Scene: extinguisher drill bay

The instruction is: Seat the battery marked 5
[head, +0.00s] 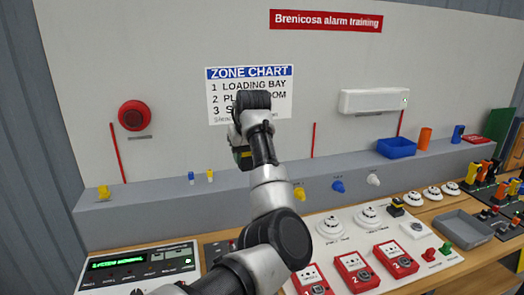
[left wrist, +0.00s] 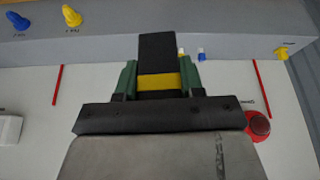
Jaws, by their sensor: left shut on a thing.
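My left gripper (left wrist: 165,82) has green fingers and is shut on a black battery with a yellow band (left wrist: 158,60), held in front of the wall. In the head view my left wrist hides most of this gripper (head: 243,157). No number can be read on the held battery. Another black and yellow battery-like block (head: 396,208) stands on the white panel at right. Upright black blocks with orange, yellow and green parts (head: 472,172) stand in a dark rack at far right; their marks are too small to read. My right gripper is not in view.
The white panel (head: 335,258) carries round detectors (head: 329,227) and red call points (head: 357,271). A grey tray (head: 462,226) lies at right. A control box (head: 140,266) with a green display stands at left. A grey ledge (head: 140,212) with coloured knobs runs behind.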

